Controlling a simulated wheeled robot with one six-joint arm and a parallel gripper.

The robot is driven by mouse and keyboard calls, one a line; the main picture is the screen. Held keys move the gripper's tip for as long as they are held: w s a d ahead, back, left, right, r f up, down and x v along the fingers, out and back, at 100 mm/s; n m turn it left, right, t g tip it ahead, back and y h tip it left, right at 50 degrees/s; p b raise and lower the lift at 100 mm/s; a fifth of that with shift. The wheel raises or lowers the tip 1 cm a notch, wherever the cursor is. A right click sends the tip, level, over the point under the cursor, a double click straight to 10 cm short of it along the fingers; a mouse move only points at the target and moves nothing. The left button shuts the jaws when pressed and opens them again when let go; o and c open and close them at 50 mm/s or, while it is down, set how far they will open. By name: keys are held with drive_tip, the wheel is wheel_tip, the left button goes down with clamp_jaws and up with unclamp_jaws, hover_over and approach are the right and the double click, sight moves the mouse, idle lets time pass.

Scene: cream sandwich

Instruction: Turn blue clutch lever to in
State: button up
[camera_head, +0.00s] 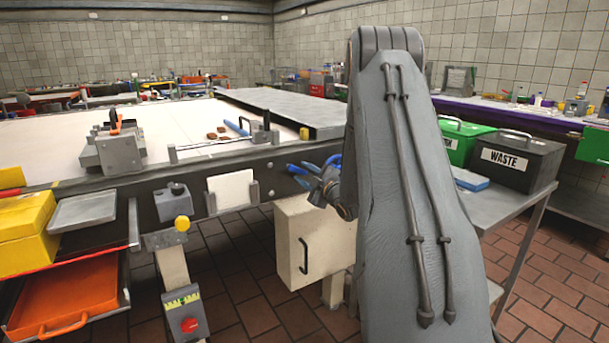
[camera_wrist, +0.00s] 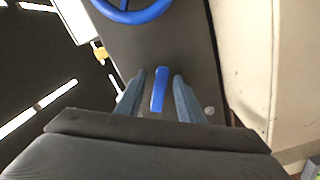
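The blue clutch lever (camera_wrist: 158,92) is a short blue bar on a dark panel in the wrist view. My gripper (camera_wrist: 159,77) is open, with one blue-grey finger on each side of the lever. A narrow gap shows between the lever and each finger. The near ends of the fingers are hidden behind the dark gripper body. In the head view my gripper (camera_head: 302,176) is at the front side of the long table, partly hidden by my arm; the lever cannot be told apart there.
A blue handwheel (camera_wrist: 128,8) is on the same panel just beyond the fingertips. A cream cabinet (camera_head: 311,240) stands below the table edge. A black waste bin (camera_head: 515,161) and green box (camera_head: 462,138) stand on the side table at right. Brick floor (camera_head: 238,295) is free in front.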

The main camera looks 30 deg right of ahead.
drive_tip(key=s, duration=0.8)
drive_tip(key=shift+a, duration=0.15)
drive_tip(key=shift+w, duration=0.1)
drive_tip(key=s+a+r+m+g+p, duration=0.1)
drive_tip(key=s+a+m+g+p, duration=0.25)
drive_tip(key=a, duration=0.45)
drive_tip(key=s+a+m+g+p, duration=0.25)
drive_tip(key=a+g, duration=0.25)
drive_tip(key=a, duration=0.3)
drive_tip(key=s+a+r+m+g+p, duration=0.1)
drive_tip(key=s+a+m+g, duration=0.1)
drive_tip(key=s+a, duration=0.4)
drive_tip(key=s+a+r+m+g+p, duration=0.1)
drive_tip(key=s+a+g, duration=0.3)
drive_tip(key=s, duration=0.9)
drive_tip(key=s+a+r+m+g+y+p, duration=0.1)
drive_tip(key=s+a+r+m+g+p, duration=0.1)
drive_tip(key=s+a, duration=0.6)
drive_tip(key=shift+s+r+m+g+p, duration=0.15)
drive_tip(key=shift+s+m+g+p, duration=0.15)
drive_tip(key=shift+s+g+p, duration=0.4)
